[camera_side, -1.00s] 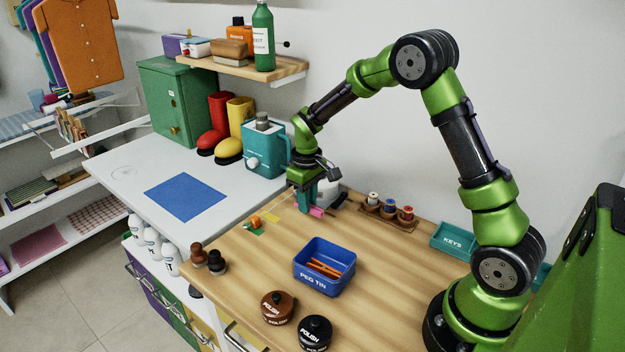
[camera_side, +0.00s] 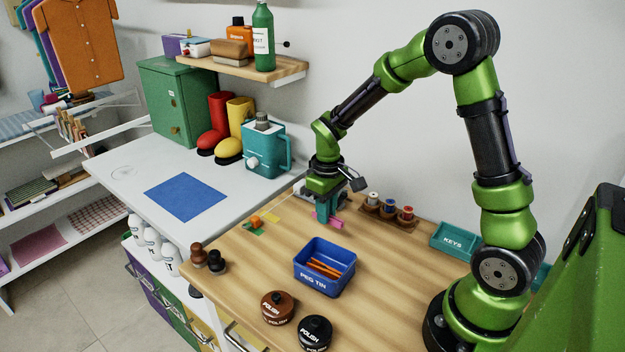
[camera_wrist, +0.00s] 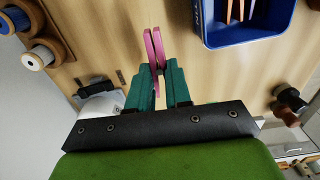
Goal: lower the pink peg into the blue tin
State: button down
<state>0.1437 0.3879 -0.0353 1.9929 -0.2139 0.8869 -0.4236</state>
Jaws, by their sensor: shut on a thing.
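The pink peg (camera_wrist: 150,48) is clamped between the teal fingertips of my gripper (camera_wrist: 162,72) in the wrist view. Its two prongs point away from the wrist. In the side view the pink peg (camera_side: 336,222) shows at the fingers of my gripper (camera_side: 324,215), above the wooden top. The blue tin (camera_side: 312,281), lettered PEG TIN, stands open on the wooden top, nearer the side camera than the gripper. Orange pegs (camera_side: 323,268) lie in it. In the wrist view the blue tin (camera_wrist: 213,32) is cut off at the top, right of the peg and apart from it.
A spool rack (camera_side: 388,219) and a teal KEYS tray (camera_side: 452,240) are right of the gripper. Two polish tins, brown (camera_side: 277,307) and black (camera_side: 315,332), stand in front of the blue tin. A small orange-and-green item (camera_side: 255,226) lies left. Wood between gripper and tin looks clear.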

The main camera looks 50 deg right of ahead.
jog(key=s+a+r, duration=0.4)
jog(key=s+a, duration=0.2)
jog(key=a, duration=0.1)
jog(key=shift+r, duration=0.35)
jog(key=shift+d, duration=0.1)
dwell(0.5)
send_over(330, 264)
jog(key=shift+f, duration=2.3)
jog(key=shift+f, duration=0.25)
jog(key=c, duration=1)
grip_release()
